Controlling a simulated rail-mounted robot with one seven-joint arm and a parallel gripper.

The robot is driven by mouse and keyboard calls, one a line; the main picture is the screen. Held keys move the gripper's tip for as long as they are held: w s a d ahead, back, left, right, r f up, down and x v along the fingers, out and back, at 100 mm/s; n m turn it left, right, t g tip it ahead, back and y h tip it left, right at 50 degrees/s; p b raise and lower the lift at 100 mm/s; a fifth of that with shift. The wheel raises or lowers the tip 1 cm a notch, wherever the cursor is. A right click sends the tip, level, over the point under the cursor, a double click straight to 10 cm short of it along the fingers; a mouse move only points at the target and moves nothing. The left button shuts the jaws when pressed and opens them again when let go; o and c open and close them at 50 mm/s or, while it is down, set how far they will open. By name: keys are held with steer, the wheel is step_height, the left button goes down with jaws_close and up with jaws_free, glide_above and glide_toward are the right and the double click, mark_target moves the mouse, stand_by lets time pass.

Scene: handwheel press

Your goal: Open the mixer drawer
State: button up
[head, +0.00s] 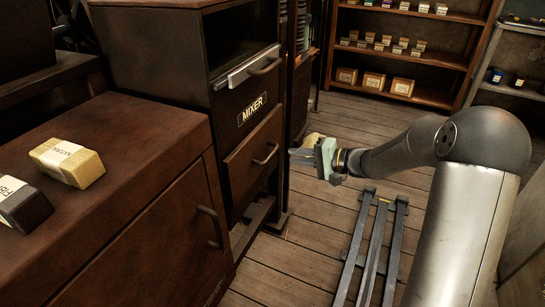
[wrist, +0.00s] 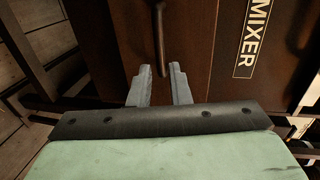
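The mixer is a dark brown cabinet with a white MIXER label (head: 252,110). Below the label is a brown drawer front (head: 243,165) that looks closed, with a dark bar handle (head: 266,155). My gripper (head: 299,155) is just to the right of this handle, in front of the drawer. In the wrist view the two grey fingers (wrist: 160,84) are apart, and the handle (wrist: 158,38) lines up with the gap between them. The handle's lower end reaches about the fingertips; I cannot tell whether they touch it. The label (wrist: 252,38) is at the right there.
A metal-fronted tray with a handle (head: 247,68) sits above the label. A brown cabinet (head: 145,190) at the left carries a yellow block (head: 67,162) and a dark block (head: 20,205). Metal rails (head: 372,250) lie on the plank floor. Shelves with boxes (head: 405,50) stand behind.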

mark_target(272, 152)
steer(key=b+x, duration=0.1)
steer(key=x, duration=0.7)
steer(key=shift+w+a, duration=0.1)
steer(key=shift+a, duration=0.15)
jaws_close()
